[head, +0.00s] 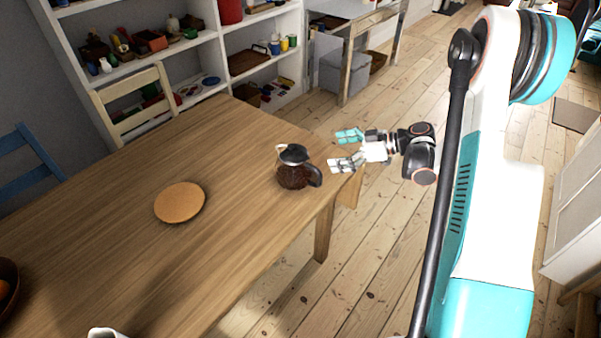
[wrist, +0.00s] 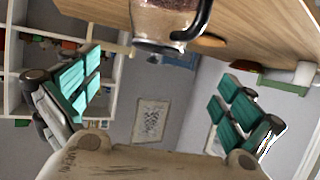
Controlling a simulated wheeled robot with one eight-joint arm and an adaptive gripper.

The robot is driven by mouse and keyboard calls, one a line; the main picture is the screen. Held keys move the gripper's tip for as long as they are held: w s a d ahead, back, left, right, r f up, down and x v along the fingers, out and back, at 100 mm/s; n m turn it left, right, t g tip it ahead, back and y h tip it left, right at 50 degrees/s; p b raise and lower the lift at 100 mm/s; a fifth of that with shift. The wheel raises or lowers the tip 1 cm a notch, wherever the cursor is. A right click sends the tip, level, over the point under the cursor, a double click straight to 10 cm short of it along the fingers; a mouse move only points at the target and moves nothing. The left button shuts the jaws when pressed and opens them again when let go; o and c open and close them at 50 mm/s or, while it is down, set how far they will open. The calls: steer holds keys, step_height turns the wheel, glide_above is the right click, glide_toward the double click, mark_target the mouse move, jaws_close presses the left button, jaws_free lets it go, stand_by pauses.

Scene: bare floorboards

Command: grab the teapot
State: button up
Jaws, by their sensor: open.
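The teapot (head: 293,170) is a glass pot with dark contents, a dark lid and a black handle on its right side. It stands upright on the wooden table near the right edge. My gripper (head: 346,149) is to the right of the teapot, close to its handle, with its fingers apart and nothing between them. In the wrist view the teapot (wrist: 165,20) shows at the top, cut off by the frame, with its black handle to the right. The open gripper (wrist: 158,95) has its teal finger pads to either side and below the teapot in that picture.
A round wooden board (head: 180,202) lies on the table (head: 110,235) left of the teapot. A bowl (head: 7,285) with fruit is at the left edge. Chairs stand behind the table (head: 137,98), before a white shelf (head: 228,45).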

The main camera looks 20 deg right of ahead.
mark_target(302, 155)
steer(key=b+x, duration=0.2)
steer(key=x, duration=0.5)
steer(key=shift+a+f, duration=0.25)
steer(key=shift+b+x, duration=1.35)
steer(key=shift+x, duration=1.75)
steer(key=shift+w+r, duration=0.1)
steer(key=shift+r, duration=0.1)
steer(key=c, duration=1.9)
steer(key=shift+r, duration=0.1)
steer(key=shift+r+p, duration=3.45)
steer(key=shift+r, duration=6.4)
